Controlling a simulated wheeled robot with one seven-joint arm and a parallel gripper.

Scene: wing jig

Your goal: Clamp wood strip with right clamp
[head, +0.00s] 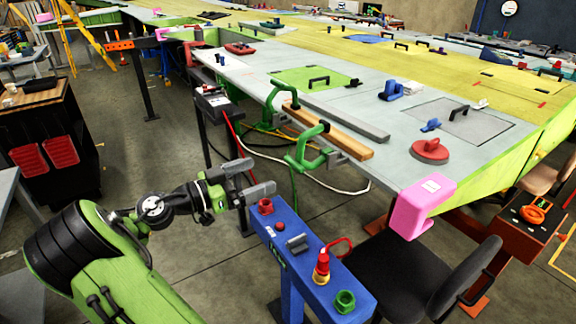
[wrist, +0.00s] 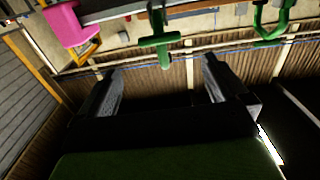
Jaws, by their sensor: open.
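The wood strip (head: 345,138) lies along the near edge of the grey wing surface. The green right clamp (head: 303,150) sits at that edge, around the strip's middle; I cannot tell whether it presses on the strip. A second green clamp (head: 272,100) is at the strip's left end. In the wrist view, the right clamp (wrist: 160,42) appears just beyond and between my fingers, and the other clamp (wrist: 268,22) is at upper right. My gripper (head: 254,175) is open and empty, left of and below the right clamp, apart from it; its fingers also show in the wrist view (wrist: 161,68).
A blue stand (head: 310,268) with red and green fittings is just below my gripper. A pink block (head: 425,205) hangs on the wing edge at right, above a black chair (head: 400,275). A grey bar (head: 345,120) lies behind the strip. Cables cross the floor under the edge.

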